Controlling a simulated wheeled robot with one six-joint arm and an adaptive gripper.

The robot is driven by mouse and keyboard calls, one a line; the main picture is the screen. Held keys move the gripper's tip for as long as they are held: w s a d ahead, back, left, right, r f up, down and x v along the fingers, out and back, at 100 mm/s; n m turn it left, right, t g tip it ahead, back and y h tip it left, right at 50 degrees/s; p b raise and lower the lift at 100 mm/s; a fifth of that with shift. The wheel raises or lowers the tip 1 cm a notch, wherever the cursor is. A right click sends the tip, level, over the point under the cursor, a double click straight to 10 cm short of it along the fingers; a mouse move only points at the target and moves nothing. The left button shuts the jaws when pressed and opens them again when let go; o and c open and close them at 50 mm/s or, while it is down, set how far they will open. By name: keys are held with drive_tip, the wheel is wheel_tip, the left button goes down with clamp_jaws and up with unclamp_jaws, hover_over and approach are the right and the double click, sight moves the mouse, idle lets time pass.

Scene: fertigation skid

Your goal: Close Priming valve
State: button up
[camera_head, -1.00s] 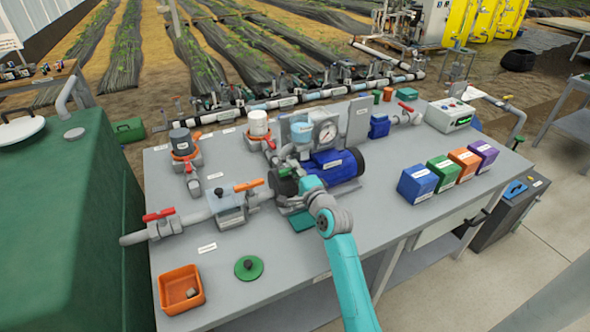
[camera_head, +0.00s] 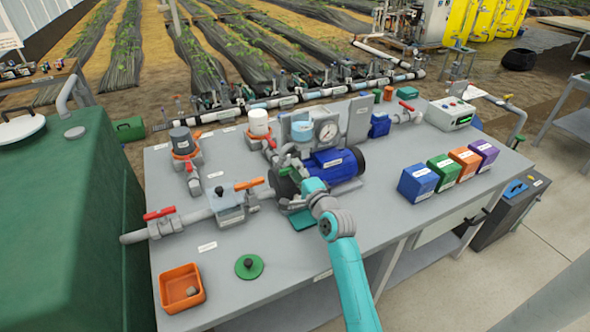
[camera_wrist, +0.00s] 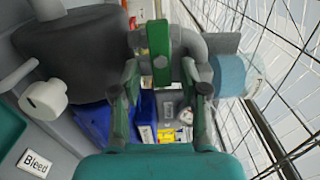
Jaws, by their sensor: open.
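A green handle (camera_wrist: 158,55), which I take to be the priming valve's, stands upright between the two fingers of my gripper (camera_wrist: 162,88) in the wrist view. It is mounted on grey pipework (camera_wrist: 190,45). The fingers are open, one on each side of the handle, with a gap visible. In the head view my gripper (camera_head: 292,186) is over the pump's front end, beside the blue motor (camera_head: 340,162). The valve is mostly hidden there by my arm. No label naming the valve is readable in either view.
A pale blue cylinder (camera_wrist: 235,75) is close on the right. An orange-handled valve (camera_head: 249,184) is left of my gripper.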

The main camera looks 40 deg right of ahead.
sight(288, 168)
drive_tip(key=v, duration=1)
drive_tip(key=shift+s, duration=0.3)
drive_tip(key=shift+a, duration=0.1)
drive_tip(key=o, duration=0.7)
drive_tip(key=shift+o, duration=1.1)
drive_tip(key=shift+w+n, duration=0.1)
drive_tip(key=shift+n, duration=0.6)
drive_tip(key=w+n, duration=0.4)
drive_tip(key=n, duration=0.1)
drive_tip(key=w+d+n, duration=0.1)
drive_tip(key=w+n, duration=0.3)
drive_tip(key=n, duration=0.2)
drive_tip(key=w+n, duration=0.4)
drive_tip(key=n, duration=0.2)
drive_tip(key=shift+d+r, duration=0.25)
drive_tip(key=shift+r, duration=0.1)
